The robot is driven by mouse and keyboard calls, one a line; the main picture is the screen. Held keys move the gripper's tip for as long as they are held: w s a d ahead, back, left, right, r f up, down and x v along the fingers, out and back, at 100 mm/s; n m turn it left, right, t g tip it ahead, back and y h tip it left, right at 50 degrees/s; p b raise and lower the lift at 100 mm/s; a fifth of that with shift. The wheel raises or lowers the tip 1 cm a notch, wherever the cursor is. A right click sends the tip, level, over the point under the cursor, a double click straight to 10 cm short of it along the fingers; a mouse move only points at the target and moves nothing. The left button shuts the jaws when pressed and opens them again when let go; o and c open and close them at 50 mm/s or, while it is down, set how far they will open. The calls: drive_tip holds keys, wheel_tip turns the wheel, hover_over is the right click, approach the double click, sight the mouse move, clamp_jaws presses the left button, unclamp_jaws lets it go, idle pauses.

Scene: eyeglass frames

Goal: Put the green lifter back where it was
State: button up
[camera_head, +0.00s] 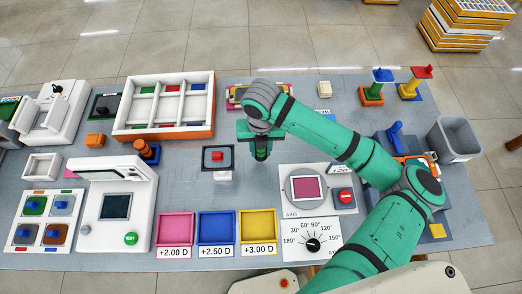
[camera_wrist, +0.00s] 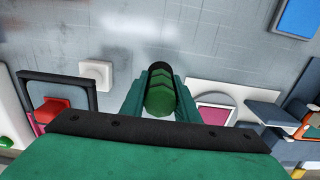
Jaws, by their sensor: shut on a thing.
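My gripper (camera_head: 261,147) hangs over the middle of the table, pointing down. In the wrist view its two fingers (camera_wrist: 160,98) are shut on a green faceted piece with a dark end, the green lifter (camera_wrist: 159,99). In the head view the lifter is mostly hidden by the gripper, and only a little green and black shows at the fingertips. I cannot tell its height above the table.
A black-framed square pad with a red block (camera_head: 217,156) lies just left of my gripper. A white dial station (camera_head: 318,190) is to the right. Pink, blue and yellow trays (camera_head: 257,226) line the front. A white divided box (camera_head: 127,107) and a grey bin (camera_head: 457,142) stand farther out.

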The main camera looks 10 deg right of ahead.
sight(261, 153)
drive_tip(key=shift+w+d+f, duration=0.15)
drive_tip(key=shift+w+f, duration=0.65)
drive_tip(key=shift+f, duration=0.3)
wheel_tip(261, 153, down, 3)
drive_tip(key=shift+r, duration=0.15)
drive_tip(key=shift+s, duration=0.1)
drive_tip(key=o, duration=1.1)
wheel_tip(261, 153, up, 12)
drive_tip(key=shift+r, duration=0.1)
